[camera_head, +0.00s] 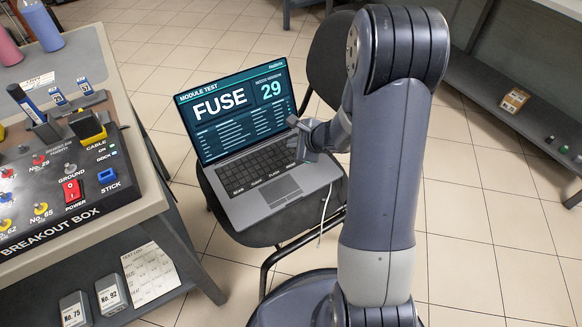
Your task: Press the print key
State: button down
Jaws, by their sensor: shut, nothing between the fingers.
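The laptop (268,192) stands open on the seat of a black chair. Its screen (235,108) shows "MODULE TEST", "FUSE" and "29". Its dark keyboard (262,166) has several labelled keys along the front edge, but the lettering is too small for me to tell surely which one is print. My gripper (303,142) is shut and empty. It is at the right end of the keyboard, in front of the screen's lower right corner, and hides some keys there. I cannot tell whether it touches the laptop.
A bench at left carries the breakout box (128,189) with plugs, switches and a blue pen (24,100). A white cable (325,213) hangs at the laptop's right side. The chair back (331,62) rises behind my gripper. Tiled floor at right is mostly clear.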

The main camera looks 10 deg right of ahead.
jog(key=b, duration=0.4)
send_over(291, 166)
jog(key=f, duration=0.5)
jog(key=shift+s+d+f, duration=0.25)
jog(key=shift+s+d, duration=0.1)
jog(key=shift+s, duration=0.05)
jog(key=shift+f+b, duration=0.75)
dwell(0.5)
jog(key=shift+f+b, duration=0.4)
jog(key=shift+b, duration=0.25)
